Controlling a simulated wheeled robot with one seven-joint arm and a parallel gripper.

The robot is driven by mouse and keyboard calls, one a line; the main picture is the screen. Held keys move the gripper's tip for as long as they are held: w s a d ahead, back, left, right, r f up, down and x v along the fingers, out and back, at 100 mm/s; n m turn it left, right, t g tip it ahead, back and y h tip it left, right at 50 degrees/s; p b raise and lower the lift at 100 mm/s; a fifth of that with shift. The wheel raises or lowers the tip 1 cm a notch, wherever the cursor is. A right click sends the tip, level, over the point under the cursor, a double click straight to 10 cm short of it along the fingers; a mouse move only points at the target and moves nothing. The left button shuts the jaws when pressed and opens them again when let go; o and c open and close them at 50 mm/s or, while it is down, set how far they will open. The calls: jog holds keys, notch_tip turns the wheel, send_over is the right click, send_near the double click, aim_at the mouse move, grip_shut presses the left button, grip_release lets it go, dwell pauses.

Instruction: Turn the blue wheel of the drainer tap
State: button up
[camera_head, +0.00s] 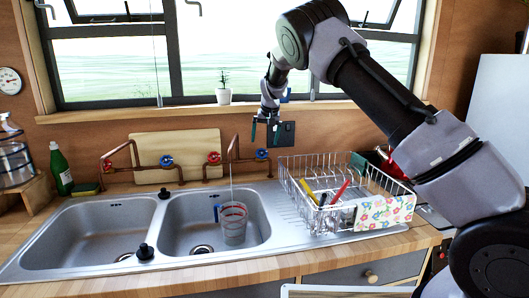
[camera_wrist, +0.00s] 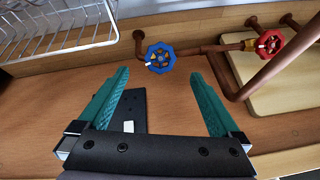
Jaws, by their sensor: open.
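The blue wheel (camera_head: 262,155) of the tap nearest the dish drainer sits on a copper pipe by the back wall. It also shows in the wrist view (camera_wrist: 160,58), round with a pale mark on its left side. My gripper (camera_head: 264,132) hangs fingers-down just above this wheel in the head view. In the wrist view my gripper (camera_wrist: 159,73) has its two green fingers wide apart and nothing between them. The wheel appears beyond the fingertips, roughly centred between them, and no contact shows.
A red wheel (camera_head: 213,157) and another blue wheel (camera_head: 166,160) are on the pipes to the left. A wire dish rack (camera_head: 300,170) stands close on the right. A black wall plate (camera_head: 286,134) is behind my gripper. A cup (camera_head: 233,224) stands in the right basin.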

aim_at(262, 152)
jog(key=x, duration=0.7)
jog(key=shift+a+f, duration=0.1)
jog(key=shift+f, duration=0.15)
jog(key=c, duration=1.4)
jog(key=m, duration=0.2)
jog(key=shift+m+y, duration=0.4)
jog(key=o, duration=1.4)
